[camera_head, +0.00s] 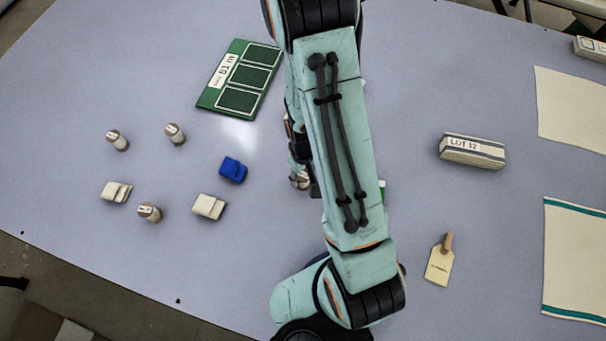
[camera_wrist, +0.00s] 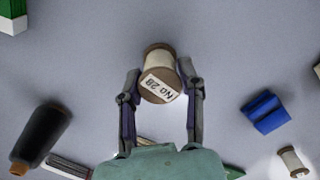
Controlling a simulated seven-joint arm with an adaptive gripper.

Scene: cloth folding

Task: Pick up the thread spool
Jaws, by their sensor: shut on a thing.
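A thread spool (camera_wrist: 161,72) with cream thread, brown ends and a label reading "NO 28" is between the two fingers of my gripper (camera_wrist: 160,80) in the wrist view. The fingers touch it on both sides, and my gripper is shut on it. In the head view my arm covers most of the gripper, and a part of the spool (camera_head: 302,180) shows at the arm's left edge. I cannot tell from these views how far it is above the table.
Other small spools (camera_head: 175,134) stand at the left near folded cream cloths (camera_head: 208,206) and a blue folded cloth (camera_head: 232,169). A green board (camera_head: 213,95) lies at the back. A dark cone (camera_wrist: 42,135) shows in the wrist view. A "LOT 12" block (camera_head: 472,150) and yellow tag (camera_head: 438,267) lie right.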

